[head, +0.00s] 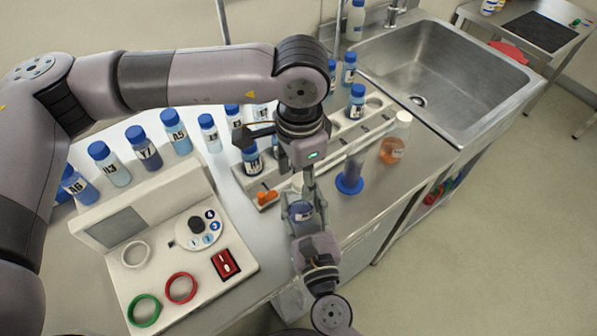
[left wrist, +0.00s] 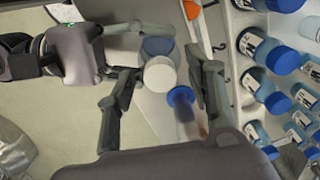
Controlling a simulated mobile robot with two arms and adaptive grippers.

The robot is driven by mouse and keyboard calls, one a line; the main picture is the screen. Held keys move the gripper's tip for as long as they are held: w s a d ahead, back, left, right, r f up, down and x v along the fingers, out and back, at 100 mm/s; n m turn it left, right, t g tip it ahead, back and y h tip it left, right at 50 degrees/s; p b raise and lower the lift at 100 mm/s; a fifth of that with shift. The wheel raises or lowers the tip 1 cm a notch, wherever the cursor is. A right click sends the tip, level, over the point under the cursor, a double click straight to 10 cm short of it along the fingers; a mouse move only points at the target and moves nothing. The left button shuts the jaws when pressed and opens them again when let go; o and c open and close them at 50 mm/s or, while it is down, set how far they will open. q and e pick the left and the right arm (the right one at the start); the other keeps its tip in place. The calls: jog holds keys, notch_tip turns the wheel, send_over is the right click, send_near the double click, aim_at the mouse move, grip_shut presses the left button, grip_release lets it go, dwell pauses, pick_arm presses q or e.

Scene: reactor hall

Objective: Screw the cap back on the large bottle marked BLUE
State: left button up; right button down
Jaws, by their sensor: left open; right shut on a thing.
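The large bottle (head: 300,211) holds blue liquid and stands upright near the front of the bench; its label is too small to read. My right gripper (head: 306,238) is shut on it from the front. In the left wrist view the bottle (left wrist: 158,46) shows beside my right gripper (left wrist: 128,50). A white round cap (left wrist: 160,74) appears over the bottle's top; I cannot tell whether it is threaded on. My left gripper (head: 308,182) points down above the bottle. Its fingers (left wrist: 160,98) are open, one each side of the cap, with gaps visible.
A blue-based cylinder (head: 350,182) and a flask of orange liquid (head: 392,150) stand to the right. A white rack (head: 335,150) and several blue-capped bottles (head: 175,131) are behind and left. A device with a red switch (head: 226,264) is at front left. The sink (head: 440,70) is back right.

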pick_arm(q)
jog(key=shift+r, duration=0.1)
jog(key=shift+r, duration=2.2)
jog(key=shift+c, duration=0.4)
